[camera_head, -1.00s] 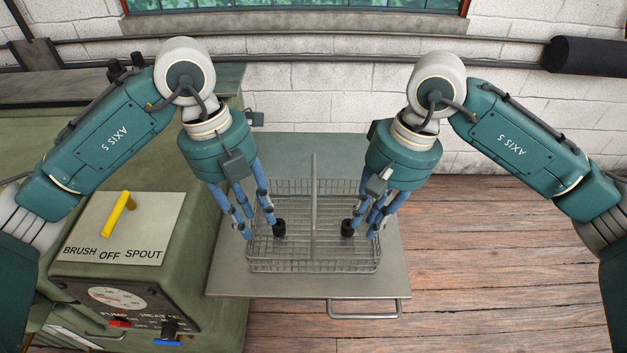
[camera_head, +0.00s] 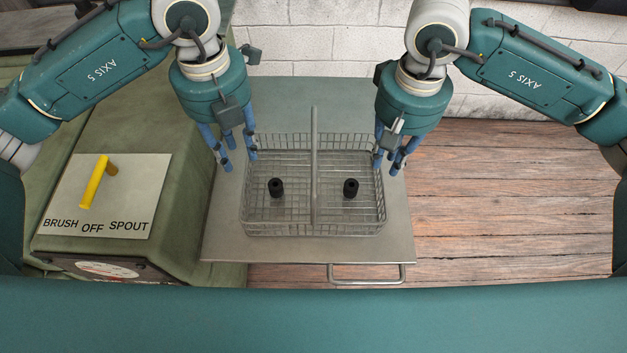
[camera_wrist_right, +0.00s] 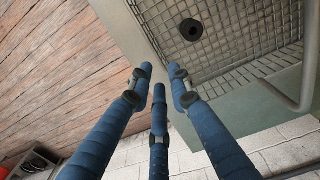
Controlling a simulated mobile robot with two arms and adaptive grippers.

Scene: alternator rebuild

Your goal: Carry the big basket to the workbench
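The big basket (camera_head: 313,230) is a rectangular wire basket with a tall bar (camera_head: 314,160) across its middle. It rests level on a grey metal top in the head view. A short black cylinder stands in each half, one on the left (camera_head: 276,188) and one on the right (camera_head: 351,188). My left gripper (camera_head: 238,161) is open and empty by the basket's far left corner. My right gripper (camera_head: 393,164) is open by the far right corner. The right wrist view shows its blue fingers (camera_wrist_right: 160,76) apart with nothing between them, and part of the basket (camera_wrist_right: 235,45) beyond.
The grey top (camera_head: 225,245) has a bar handle (camera_head: 365,281) at its near edge. A green machine (camera_head: 190,200) with a yellow lever (camera_head: 95,182) stands close on the left. Wooden floor (camera_head: 500,200) on the right is clear. A white brick wall (camera_head: 310,45) is behind.

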